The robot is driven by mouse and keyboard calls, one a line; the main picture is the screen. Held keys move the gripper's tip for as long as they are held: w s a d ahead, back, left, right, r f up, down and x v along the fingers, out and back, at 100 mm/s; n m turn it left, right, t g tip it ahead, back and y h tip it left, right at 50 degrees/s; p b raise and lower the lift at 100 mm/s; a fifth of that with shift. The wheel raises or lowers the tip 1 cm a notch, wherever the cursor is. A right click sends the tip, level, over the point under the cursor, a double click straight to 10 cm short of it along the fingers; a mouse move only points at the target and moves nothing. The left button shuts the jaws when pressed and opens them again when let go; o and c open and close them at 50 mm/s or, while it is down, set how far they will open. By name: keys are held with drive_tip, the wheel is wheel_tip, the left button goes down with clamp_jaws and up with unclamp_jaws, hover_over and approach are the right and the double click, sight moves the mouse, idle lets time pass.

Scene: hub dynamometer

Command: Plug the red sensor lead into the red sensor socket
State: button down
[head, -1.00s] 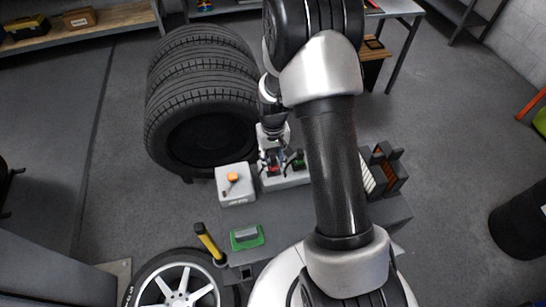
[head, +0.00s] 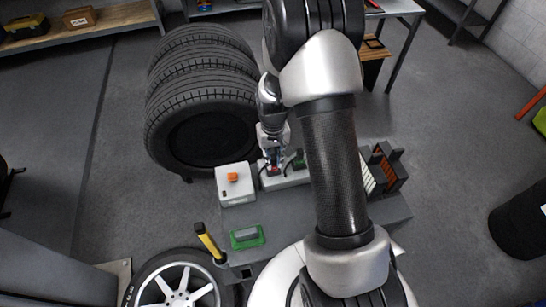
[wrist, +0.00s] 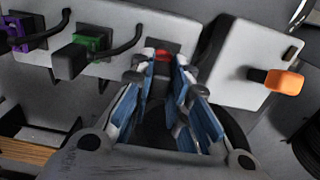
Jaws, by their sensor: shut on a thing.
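My gripper (wrist: 160,68) shows in the wrist view with its blue-padded fingers closed around a dark, narrow part. That part fits the red sensor lead's plug, but the fingers hide most of it. A red piece (wrist: 163,55) shows just beyond the fingertips, at the grey panel's face. I cannot tell whether it is the red socket or part of the plug, or whether the two touch. In the head view my gripper (head: 272,160) is at the grey connector box (head: 288,180), small and partly hidden by my arm.
A green connector (wrist: 93,42) and a purple connector (wrist: 28,32) with black cables sit left of the gripper on the panel. A light box with an orange knob (wrist: 284,82) stands close on the right. Stacked tires (head: 200,100) stand behind the bench.

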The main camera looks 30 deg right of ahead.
drive_tip(key=shift+r+p, duration=0.45)
drive_tip(key=shift+r, duration=0.25)
idle(0.3)
drive_tip(key=shift+r+p, duration=1.35)
drive_tip(key=shift+r, duration=0.7)
